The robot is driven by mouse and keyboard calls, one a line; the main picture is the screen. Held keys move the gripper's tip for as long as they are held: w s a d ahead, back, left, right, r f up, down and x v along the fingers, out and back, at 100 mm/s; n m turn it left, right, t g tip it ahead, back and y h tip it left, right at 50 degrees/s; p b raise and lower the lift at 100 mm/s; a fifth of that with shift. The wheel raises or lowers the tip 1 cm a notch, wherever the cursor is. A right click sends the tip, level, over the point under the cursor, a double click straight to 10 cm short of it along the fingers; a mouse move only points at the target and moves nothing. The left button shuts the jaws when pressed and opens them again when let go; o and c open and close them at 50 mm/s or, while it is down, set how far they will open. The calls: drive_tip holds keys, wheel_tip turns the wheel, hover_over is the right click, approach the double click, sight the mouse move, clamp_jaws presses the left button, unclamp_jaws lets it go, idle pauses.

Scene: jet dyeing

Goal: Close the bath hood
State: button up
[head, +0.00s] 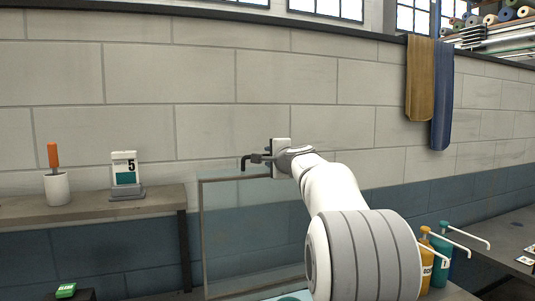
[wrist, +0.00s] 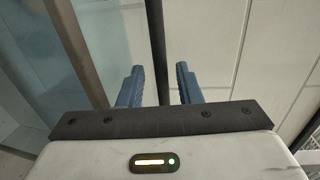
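The bath hood appears as a clear panel in a thin metal frame (head: 203,240), standing upright in the head view. Its lower part and right side are partly hidden by my arm. A dark bent bar (head: 244,163), which looks like its handle, shows at the top edge beside my gripper (head: 262,158). In the wrist view the two blue fingers of my gripper (wrist: 158,88) are apart. A dark bar (wrist: 155,40) runs between them with a gap on each side. The hood's glass and frame edge (wrist: 80,50) show at the left. I cannot tell the bar's depth.
Pump bottles (head: 440,260) stand right of my arm by a side table (head: 515,235). Cloths (head: 420,80) hang on the wall.

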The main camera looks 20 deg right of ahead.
drive_tip(key=shift+w, duration=0.9)
drive_tip(key=shift+c, duration=0.2)
clamp_jaws()
drive_tip(key=shift+a+f, duration=0.1)
drive_tip(key=shift+a, duration=0.05)
